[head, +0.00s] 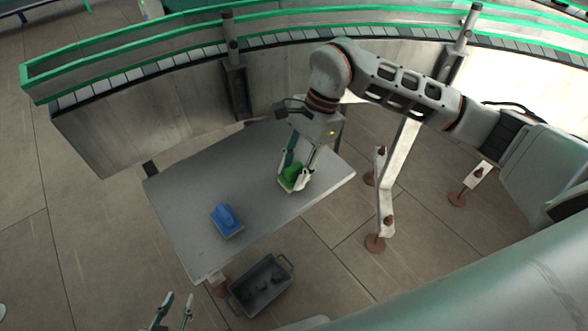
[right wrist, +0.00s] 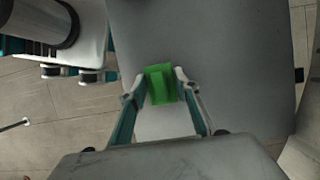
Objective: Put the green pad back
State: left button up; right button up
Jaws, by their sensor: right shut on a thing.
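The green pad (head: 291,178) is at the right part of the grey table (head: 190,190), between the fingers of my right gripper (head: 295,181). In the right wrist view the green pad (right wrist: 160,84) sits between both fingertips, and the right gripper (right wrist: 160,90) is shut on it. I cannot tell whether the pad touches the tabletop or is held just above it. My left gripper (head: 174,304) is at the bottom edge of the head view, off the table, with its fingers apart and nothing between them.
A blue pad (head: 227,220) lies near the table's front left part. A dark crate (head: 239,300) with handles and dark contents stands on the floor in front of the table. A curved conveyor with green rails (head: 180,40) runs behind. Much of the tabletop is bare.

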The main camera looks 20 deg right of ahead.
jog(key=shift+f, duration=0.1)
jog(key=o, duration=1.1)
jog(key=shift+o, duration=0.2)
jog(key=v, duration=1.2)
